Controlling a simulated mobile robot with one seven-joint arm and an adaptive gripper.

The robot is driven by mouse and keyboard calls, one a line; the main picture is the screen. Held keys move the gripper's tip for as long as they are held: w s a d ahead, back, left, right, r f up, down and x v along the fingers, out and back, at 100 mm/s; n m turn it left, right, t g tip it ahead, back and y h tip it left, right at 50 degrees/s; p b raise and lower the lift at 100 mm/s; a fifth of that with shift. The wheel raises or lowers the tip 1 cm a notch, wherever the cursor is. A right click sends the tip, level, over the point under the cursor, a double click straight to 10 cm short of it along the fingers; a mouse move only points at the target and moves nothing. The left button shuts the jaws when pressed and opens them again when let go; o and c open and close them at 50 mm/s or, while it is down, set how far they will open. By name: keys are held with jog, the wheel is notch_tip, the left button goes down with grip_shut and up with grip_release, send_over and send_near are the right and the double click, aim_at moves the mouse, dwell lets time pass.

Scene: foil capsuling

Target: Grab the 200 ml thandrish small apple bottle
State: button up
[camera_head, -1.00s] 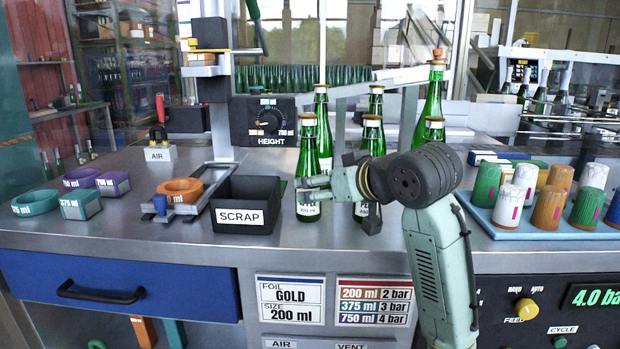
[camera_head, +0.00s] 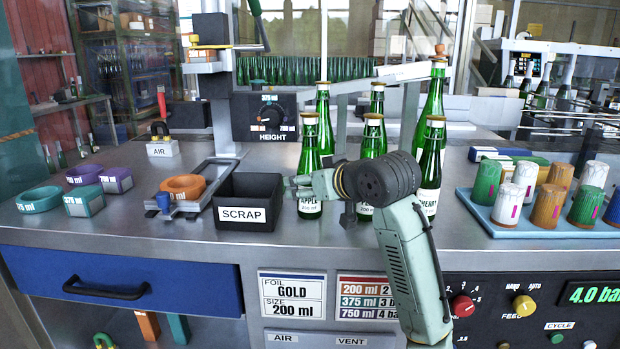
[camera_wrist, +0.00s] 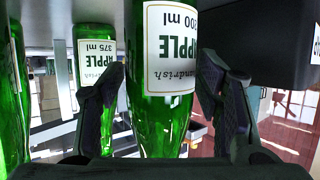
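The 200 ml thandrish apple bottle (camera_head: 309,150) is green, with a gold cap and a white label, and stands upright on the steel counter. In the wrist view, which looks upside down, its label (camera_wrist: 171,45) reads 200 ml, thandrish and apple. My gripper (camera_head: 300,187) is at the height of this bottle's label in the head view and hides part of it. In the wrist view the fingers of my gripper (camera_wrist: 165,100) are spread, one on each side of the bottle, with a visible gap at least on the right.
A 375 ml apple bottle (camera_wrist: 97,50) stands close behind the left finger. A small bottle (camera_head: 373,135) and a cherry bottle (camera_head: 430,165) stand to the right, with taller bottles behind. The black scrap bin (camera_head: 270,190) is just left. A blue tray (camera_head: 480,208) of capsules is further right.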

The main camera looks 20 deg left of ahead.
grip_shut()
dwell(0.6)
jog(key=shift+r, duration=0.2)
